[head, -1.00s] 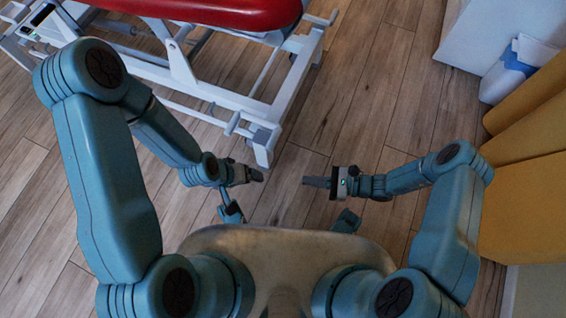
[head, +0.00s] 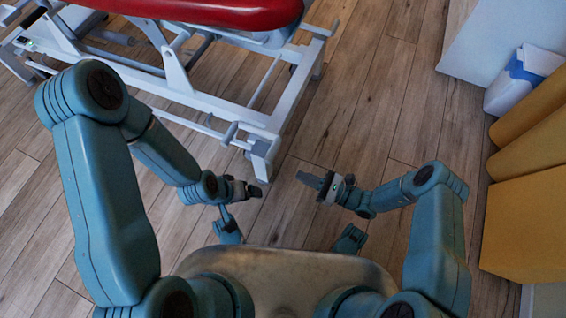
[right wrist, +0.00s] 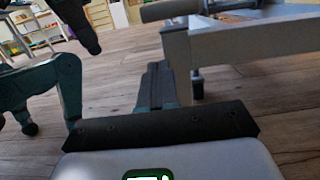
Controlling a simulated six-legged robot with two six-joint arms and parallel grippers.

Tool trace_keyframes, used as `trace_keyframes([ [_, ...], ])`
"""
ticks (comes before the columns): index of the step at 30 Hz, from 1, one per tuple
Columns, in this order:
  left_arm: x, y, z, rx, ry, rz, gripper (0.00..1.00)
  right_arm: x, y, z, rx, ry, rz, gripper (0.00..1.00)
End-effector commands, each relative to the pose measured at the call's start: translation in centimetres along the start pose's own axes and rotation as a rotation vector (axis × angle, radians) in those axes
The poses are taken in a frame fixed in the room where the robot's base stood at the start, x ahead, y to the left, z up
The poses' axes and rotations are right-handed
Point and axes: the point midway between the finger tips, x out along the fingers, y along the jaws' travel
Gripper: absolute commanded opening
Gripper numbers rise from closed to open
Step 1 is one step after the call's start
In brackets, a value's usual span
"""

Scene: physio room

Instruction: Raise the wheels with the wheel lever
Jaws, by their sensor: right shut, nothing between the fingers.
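The treatment table has a red padded top (head: 200,8) and a white metal frame (head: 190,98). A short grey cylindrical bar (head: 231,133) sticks out near the frame's near right corner; it may be the wheel lever. In the right wrist view a similar grey bar (right wrist: 170,10) shows at the top, beyond my fingers. My right gripper (head: 308,180) is shut and empty, to the right of the frame corner and apart from it; its fingers also show in the right wrist view (right wrist: 156,85). My left gripper (head: 258,191) is just below the corner; its jaws are unclear. The wheels are not clearly visible.
Wooden floor (head: 370,100) is clear to the right of the table. At the right stand a white cabinet (head: 490,45), a blue-and-white bin (head: 515,85) and yellow blocks (head: 530,220). Shelves (right wrist: 105,15) show far behind in the right wrist view.

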Motion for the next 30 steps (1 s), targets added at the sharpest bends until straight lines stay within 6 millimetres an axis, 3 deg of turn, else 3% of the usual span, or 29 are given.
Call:
trace_keyframes([
  [6, 0.0, 0.0, 0.0, 0.000, 0.000, 0.000, 0.89, 4.9, 0.1, 0.0, -0.001, 0.000, 0.005, 0.00],
  [12, 0.0, 0.0, 0.0, 0.000, 0.000, 0.000, 0.89, 7.0, 0.0, 2.0, -0.002, 0.000, 0.002, 0.00],
  [30, -0.3, 0.1, 0.1, -0.001, -0.003, 0.000, 0.89, 7.8, 0.0, 3.1, -0.001, 0.007, 0.000, 0.00],
])
